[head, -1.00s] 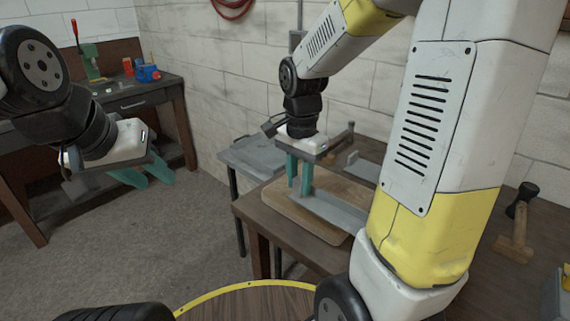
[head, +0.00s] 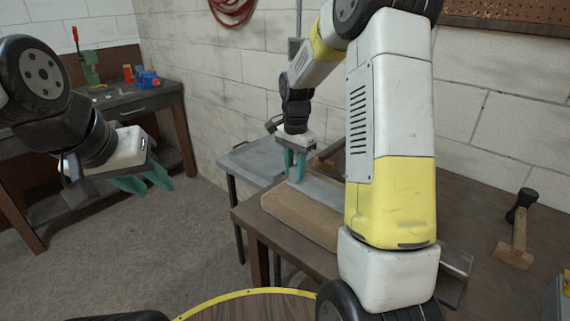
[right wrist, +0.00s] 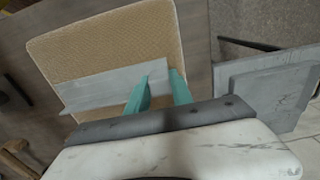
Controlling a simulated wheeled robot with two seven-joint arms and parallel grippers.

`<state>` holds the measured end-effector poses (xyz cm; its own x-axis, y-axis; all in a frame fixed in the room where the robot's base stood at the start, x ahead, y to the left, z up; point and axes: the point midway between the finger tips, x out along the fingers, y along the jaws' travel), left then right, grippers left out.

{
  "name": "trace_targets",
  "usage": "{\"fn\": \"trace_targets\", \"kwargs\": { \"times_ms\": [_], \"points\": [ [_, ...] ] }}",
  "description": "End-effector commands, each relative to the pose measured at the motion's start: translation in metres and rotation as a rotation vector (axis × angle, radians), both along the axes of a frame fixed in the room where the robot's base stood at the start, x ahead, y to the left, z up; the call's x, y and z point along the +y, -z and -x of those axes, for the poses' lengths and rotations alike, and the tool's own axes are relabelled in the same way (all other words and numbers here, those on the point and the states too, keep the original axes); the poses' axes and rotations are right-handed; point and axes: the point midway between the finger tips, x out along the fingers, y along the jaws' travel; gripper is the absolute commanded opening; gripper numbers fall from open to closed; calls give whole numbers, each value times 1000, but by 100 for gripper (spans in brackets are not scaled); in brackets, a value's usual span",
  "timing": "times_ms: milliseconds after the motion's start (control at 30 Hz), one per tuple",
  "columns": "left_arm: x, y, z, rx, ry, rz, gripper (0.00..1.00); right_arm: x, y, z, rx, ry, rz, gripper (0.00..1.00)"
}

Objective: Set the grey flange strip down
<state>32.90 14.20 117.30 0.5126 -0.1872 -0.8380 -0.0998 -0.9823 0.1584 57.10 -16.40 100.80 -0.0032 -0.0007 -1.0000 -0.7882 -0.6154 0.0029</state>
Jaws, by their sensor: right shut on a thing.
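The grey flange strip (head: 326,192) is a long, pale metal piece above or on the wooden board (head: 296,217), running right until my right arm hides it. It also shows in the right wrist view (right wrist: 95,92), across the tan board (right wrist: 105,45). My right gripper (head: 295,177) points down with its teal fingers shut on the strip near one end. I cannot tell whether the strip's underside touches the board. My left gripper (head: 145,182) is empty and open, away over the floor at the left.
The board lies on a brown bench (head: 262,228). A grey side table (head: 250,155) adjoins its left end. A mallet (head: 518,230) and a bent grey metal piece (head: 456,272) lie on the bench right of my arm. A workbench (head: 120,105) stands at the back left.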

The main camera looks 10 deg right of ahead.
Motion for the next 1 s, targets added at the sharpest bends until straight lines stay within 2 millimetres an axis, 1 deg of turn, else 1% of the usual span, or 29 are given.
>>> {"fn": "trace_targets", "kwargs": {
  "times_ms": [33, 367, 400, 500, 833, 933, 1000],
  "points": [
    [0, 0, 0, 0, 0, 0, 36, 0, 3, 0, -2, 0, 0, 0],
    [0, 0, 0, 0, 0, 0, 36, 0, 6, 0, -2, 0, 0, 0],
    [0, 0, 0, 0, 0, 0, 36, 0, 6, 0, -2, 0, 0, 31],
    [0, 0, 0, 0, 0, 0, 36, 0, 6, 0, -2, 0, 0, 49],
    [0, 0, 0, 0, 0, 0, 36, 0, 4, 0, -3, 0, -1, 49],
    [0, 0, 0, 0, 0, 0, 36, 0, -4, -1, -5, 0, 0, 49],
    [0, 0, 0, 0, 0, 0, 36, 0, -14, -1, -6, 1, -1, 49]
  ]
}}
